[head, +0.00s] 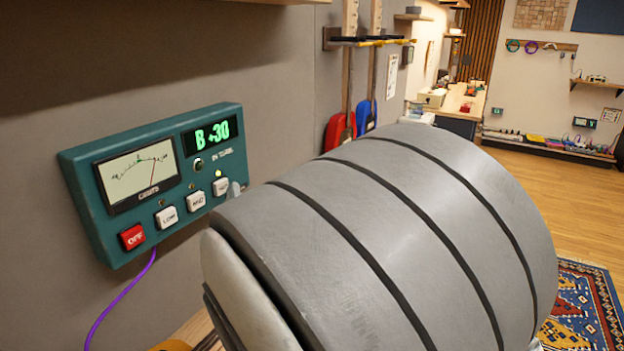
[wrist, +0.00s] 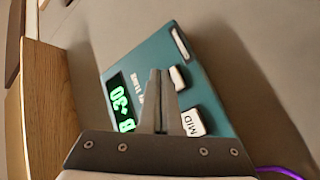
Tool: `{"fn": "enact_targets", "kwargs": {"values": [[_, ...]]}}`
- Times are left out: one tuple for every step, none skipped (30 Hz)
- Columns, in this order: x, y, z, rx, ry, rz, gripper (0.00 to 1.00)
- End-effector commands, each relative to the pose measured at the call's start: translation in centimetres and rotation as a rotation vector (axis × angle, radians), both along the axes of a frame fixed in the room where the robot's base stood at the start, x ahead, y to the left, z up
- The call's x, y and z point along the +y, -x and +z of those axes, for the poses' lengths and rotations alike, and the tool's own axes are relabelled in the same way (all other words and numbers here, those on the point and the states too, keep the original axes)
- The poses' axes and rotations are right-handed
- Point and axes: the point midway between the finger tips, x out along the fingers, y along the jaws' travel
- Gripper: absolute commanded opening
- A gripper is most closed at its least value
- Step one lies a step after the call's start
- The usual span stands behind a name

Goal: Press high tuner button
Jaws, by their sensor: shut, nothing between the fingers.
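The teal tuner (head: 75,190) is fixed to the wall at the left, its green display (head: 213,132) reading "B +30". The high button (head: 221,187) is the rightmost of the row of buttons, below a lit yellow lamp (head: 219,173). My gripper (head: 237,190) is shut and empty, its tip just right of the high button; most of it is hidden behind my arm. In the wrist view, my gripper (wrist: 160,73) points at the tuner (wrist: 160,40) and partly covers the pale high button (wrist: 177,78). I cannot tell whether they touch.
The mid button (head: 196,201), low button (head: 167,217) and red off button (head: 132,236) sit left of the high button. A purple cable (head: 118,297) hangs below the tuner. Guitars (head: 340,130) hang further along the wall. A wooden edge (wrist: 45,110) shows in the wrist view.

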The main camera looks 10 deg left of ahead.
Motion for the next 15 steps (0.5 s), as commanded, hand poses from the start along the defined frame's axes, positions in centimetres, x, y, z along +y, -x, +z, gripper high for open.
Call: {"fn": "enact_targets", "kwargs": {"values": [[-0.2,0.0,-0.1,0.000,0.000,0.000,0.00],[-0.2,0.1,-0.1,0.000,0.000,0.000,0.00],[-0.2,0.1,-0.1,0.001,0.000,0.001,0.00],[-0.2,0.1,-0.1,0.000,0.000,0.000,0.00],[-0.2,0.1,0.0,0.000,0.000,0.000,0.00],[-0.2,0.1,0.0,0.000,0.000,0.000,0.00],[-0.2,0.1,0.0,0.000,0.000,0.000,0.00],[-0.2,0.1,0.0,0.000,0.000,0.000,0.00],[-0.2,0.1,0.0,0.000,0.000,0.000,0.00],[-0.2,0.1,0.0,0.001,0.000,-0.001,0.00],[-0.3,0.1,0.0,0.001,0.000,-0.001,0.00],[-0.6,0.1,-0.1,0.000,0.000,-0.001,0.00],[-0.8,0.2,0.0,0.000,-0.001,-0.001,0.00],[-1.1,0.3,0.0,0.000,-0.001,-0.002,0.00],[-1.5,0.4,-0.1,0.000,-0.001,-0.002,0.00]]}}
